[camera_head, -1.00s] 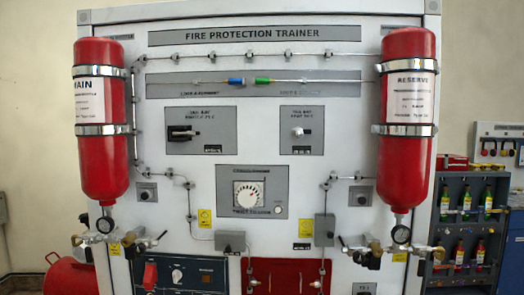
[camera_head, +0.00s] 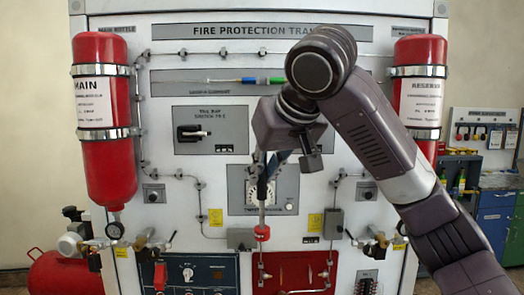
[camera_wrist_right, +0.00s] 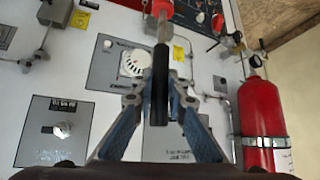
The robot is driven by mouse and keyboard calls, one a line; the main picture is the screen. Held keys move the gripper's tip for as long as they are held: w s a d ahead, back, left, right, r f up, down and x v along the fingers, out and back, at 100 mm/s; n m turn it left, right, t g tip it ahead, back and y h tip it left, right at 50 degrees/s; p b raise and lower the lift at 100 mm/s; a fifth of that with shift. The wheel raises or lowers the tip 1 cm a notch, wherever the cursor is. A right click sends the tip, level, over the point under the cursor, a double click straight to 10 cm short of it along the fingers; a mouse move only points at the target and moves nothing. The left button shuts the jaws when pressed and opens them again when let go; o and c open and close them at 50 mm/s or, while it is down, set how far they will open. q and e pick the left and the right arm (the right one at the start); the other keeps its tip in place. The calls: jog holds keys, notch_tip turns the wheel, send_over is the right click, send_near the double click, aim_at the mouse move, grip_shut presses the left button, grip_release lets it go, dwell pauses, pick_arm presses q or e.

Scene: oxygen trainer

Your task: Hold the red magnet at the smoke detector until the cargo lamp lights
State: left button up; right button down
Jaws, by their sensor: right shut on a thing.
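My right gripper (camera_head: 268,166) is in front of the middle of the trainer panel. It is shut on the black handle (camera_wrist_right: 160,85) of a thin rod. The rod's far end carries a red piece, which I take as the red magnet (camera_head: 262,233); it also shows in the right wrist view (camera_wrist_right: 162,9). In the head view the red piece appears below the white, round, ribbed smoke detector (camera_wrist_right: 133,63), apart from it. My arm and the rod partly cover the detector in the head view. A small pale round lamp or button (camera_head: 289,207) sits beside it, not visibly lit.
Red bottles stand at the left (camera_head: 108,170) and right (camera_head: 420,88) of the panel, the right one partly behind my arm. Pipes and grey boxes (camera_head: 333,223) stick out around the detector. A blue switch panel (camera_head: 205,270) and a red panel (camera_head: 300,270) are below.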

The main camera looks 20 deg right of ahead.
jog(key=r, duration=0.3)
jog(key=shift+s+a+r, duration=0.1)
jog(key=shift+s+r, duration=0.05)
jog(key=shift+s, duration=0.15)
pick_arm(q)
jog(key=r+p, duration=0.4)
jog(key=shift+w+a+r, duration=0.3)
pick_arm(e)
jog(key=w+d, duration=0.2)
jog(key=w, duration=0.6)
jog(key=shift+w+d, duration=0.25)
pick_arm(q)
jog(key=shift+a, duration=0.15)
dwell(2.0)
